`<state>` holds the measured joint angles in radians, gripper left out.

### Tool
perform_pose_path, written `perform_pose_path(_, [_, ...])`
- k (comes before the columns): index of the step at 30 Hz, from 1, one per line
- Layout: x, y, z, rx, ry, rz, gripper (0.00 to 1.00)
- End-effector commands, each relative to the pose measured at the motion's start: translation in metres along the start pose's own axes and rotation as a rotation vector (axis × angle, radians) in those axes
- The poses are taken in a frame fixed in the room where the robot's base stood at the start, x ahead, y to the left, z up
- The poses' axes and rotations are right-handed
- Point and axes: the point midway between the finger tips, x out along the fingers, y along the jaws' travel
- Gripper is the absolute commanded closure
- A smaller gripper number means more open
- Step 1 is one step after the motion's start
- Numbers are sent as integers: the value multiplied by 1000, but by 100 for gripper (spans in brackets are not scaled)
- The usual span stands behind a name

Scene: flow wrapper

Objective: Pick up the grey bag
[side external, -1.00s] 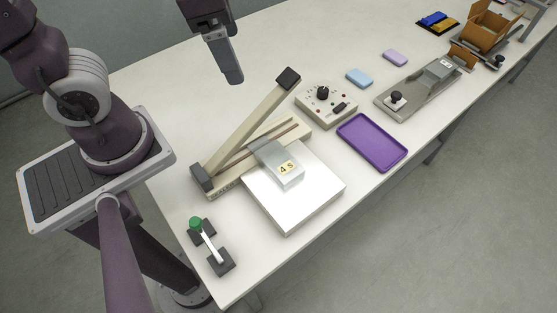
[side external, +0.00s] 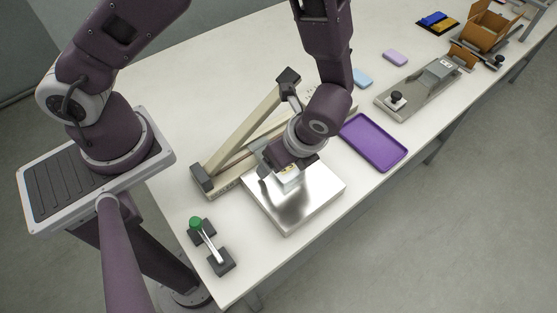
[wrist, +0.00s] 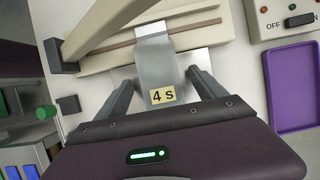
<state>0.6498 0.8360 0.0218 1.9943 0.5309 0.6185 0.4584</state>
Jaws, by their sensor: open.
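The grey bag (wrist: 156,70) lies with its far end at the cream sealer bar and carries a yellow "4 s" label (wrist: 162,95). In the side external view my gripper and wrist hide most of the bag, and only a pale part with the label (side external: 289,172) shows. My gripper (wrist: 160,80) is open, with one dark finger on each side of the bag in the wrist view. The fingers look apart from the bag's sides. Their exact height relative to the bag is hard to tell.
A purple tray (side external: 372,142) lies to the right. A green-knobbed lever (side external: 196,223) stands near the table's left corner. A control box (wrist: 290,18) sits behind.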

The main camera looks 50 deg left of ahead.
Motion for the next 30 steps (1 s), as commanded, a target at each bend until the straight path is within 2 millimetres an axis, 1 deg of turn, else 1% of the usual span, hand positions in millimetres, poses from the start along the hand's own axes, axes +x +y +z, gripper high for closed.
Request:
perform_pose_path(26, [5, 0, -2, -1, 0, 0, 20])
perform_pose_path(27, [5, 0, -2, -1, 0, 0, 22])
perform_pose_path(29, [5, 0, -2, -1, 0, 0, 34])
perform_pose_path(30, [5, 0, -2, -1, 0, 0, 42])
